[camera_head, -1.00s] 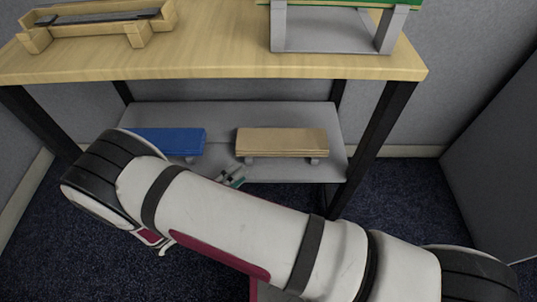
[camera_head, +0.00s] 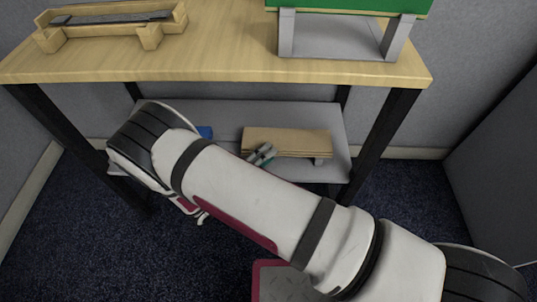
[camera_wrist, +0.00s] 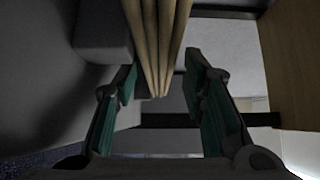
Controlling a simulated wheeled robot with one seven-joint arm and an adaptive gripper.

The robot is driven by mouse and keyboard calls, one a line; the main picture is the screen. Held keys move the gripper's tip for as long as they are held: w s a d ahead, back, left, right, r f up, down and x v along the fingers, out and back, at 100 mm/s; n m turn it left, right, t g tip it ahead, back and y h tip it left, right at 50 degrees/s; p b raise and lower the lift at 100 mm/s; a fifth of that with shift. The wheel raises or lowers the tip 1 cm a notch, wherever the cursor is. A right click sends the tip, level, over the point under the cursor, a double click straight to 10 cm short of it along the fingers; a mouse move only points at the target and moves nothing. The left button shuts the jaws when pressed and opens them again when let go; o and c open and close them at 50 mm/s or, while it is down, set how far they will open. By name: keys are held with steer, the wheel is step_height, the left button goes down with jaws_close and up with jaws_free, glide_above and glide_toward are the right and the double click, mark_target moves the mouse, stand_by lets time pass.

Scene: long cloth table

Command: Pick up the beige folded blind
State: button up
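The beige folded blind (camera_head: 295,142) lies on the grey lower shelf, raised on small supports, in the head view. In the wrist view its stacked beige layers (camera_wrist: 158,45) run down from the top edge and end between my fingers. My gripper (camera_head: 262,155) is at the near left part of the blind in the head view. In the wrist view my gripper (camera_wrist: 161,75) is open, with one green-padded finger on each side of the blind. A gap shows between the blind and each pad. My arm crosses in front of the shelf.
A blue item (camera_head: 205,132) on the lower shelf is mostly hidden behind my arm. The wooden tabletop (camera_head: 215,68) overhangs the shelf, with dark legs at its sides. A wooden holder (camera_head: 110,33) and a green-topped grey stand (camera_head: 345,38) are on it.

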steer(key=shift+c, duration=0.5)
jaws_close()
steer(key=shift+r+p, duration=1)
steer(key=shift+r, duration=0.35)
steer(key=shift+f, duration=0.1)
steer(key=shift+a, duration=0.1)
steer(key=s+a+r, duration=0.5)
steer(key=s+a, duration=0.4)
steer(key=a, duration=0.1)
steer(key=shift+s, duration=0.3)
